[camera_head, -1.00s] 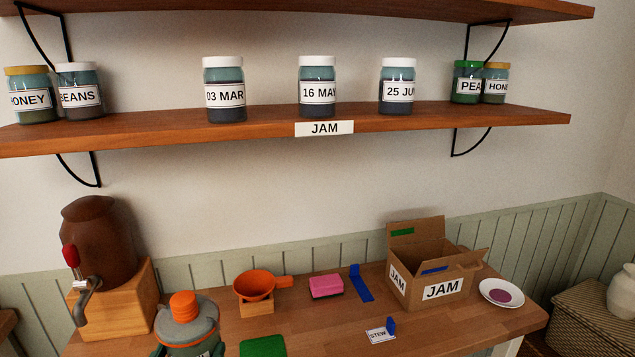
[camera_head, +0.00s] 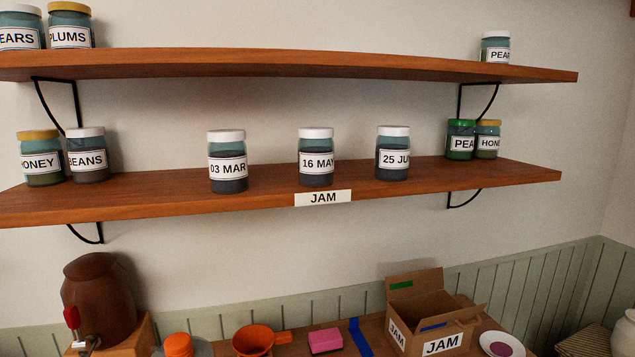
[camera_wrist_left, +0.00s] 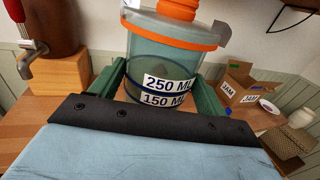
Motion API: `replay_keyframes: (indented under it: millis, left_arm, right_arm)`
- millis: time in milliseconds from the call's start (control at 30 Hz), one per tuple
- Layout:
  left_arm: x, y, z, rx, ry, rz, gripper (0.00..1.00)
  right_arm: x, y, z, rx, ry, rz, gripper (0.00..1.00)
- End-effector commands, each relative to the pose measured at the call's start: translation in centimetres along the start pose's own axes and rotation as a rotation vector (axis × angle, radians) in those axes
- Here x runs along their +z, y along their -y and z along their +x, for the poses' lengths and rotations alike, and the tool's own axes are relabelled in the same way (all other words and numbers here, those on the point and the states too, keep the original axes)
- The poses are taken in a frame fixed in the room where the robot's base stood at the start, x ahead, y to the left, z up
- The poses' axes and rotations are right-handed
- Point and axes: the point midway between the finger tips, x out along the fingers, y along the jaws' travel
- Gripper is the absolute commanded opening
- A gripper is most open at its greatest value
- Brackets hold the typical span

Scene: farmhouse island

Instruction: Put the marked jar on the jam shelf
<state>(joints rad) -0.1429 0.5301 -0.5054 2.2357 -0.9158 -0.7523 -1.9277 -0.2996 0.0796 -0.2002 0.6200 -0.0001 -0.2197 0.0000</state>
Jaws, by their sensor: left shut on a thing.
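A clear greenish jar (camera_wrist_left: 165,62) marked 250 ML and 150 ML, with an orange band, grey lid and orange cap, is between the green fingers of my left gripper (camera_wrist_left: 157,88), which is shut on it. It looks upright in the left wrist view. In the head view only its orange cap (camera_head: 178,345) and part of the lid show at the bottom edge. The jam shelf (camera_head: 400,188) is the lower wooden shelf with a JAM label (camera_head: 323,198). It holds jars labelled 03 MAR (camera_head: 227,165), 16 MAY (camera_head: 316,160) and 25 JUN (camera_head: 393,155). My right gripper is not in view.
Honey (camera_head: 40,160) and beans (camera_head: 88,158) jars stand at the shelf's left, more jars (camera_head: 461,142) at its right. Gaps separate the dated jars. An upper shelf (camera_head: 300,62) overhangs. A cardboard JAM box (camera_head: 442,343), orange pan (camera_head: 254,340) and brown dispenser (camera_head: 98,290) stand below.

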Motion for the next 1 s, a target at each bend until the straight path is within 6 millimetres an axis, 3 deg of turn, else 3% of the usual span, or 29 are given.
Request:
replay_keyframes:
  millis: [567, 767, 1000]
  left_arm:
    - [1.0, -0.1, 0.4, 0.012, 0.011, -0.002, 0.39]
    - [5.7, -1.0, 2.3, 0.11, 0.02, -0.008, 0.39]
    - [14.5, -2.5, 4.2, 0.292, 0.02, -0.014, 0.39]
  right_arm:
    - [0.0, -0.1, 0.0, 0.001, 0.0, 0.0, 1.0]
    - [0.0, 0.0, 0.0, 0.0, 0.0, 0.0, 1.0]
    - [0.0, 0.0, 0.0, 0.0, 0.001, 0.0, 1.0]
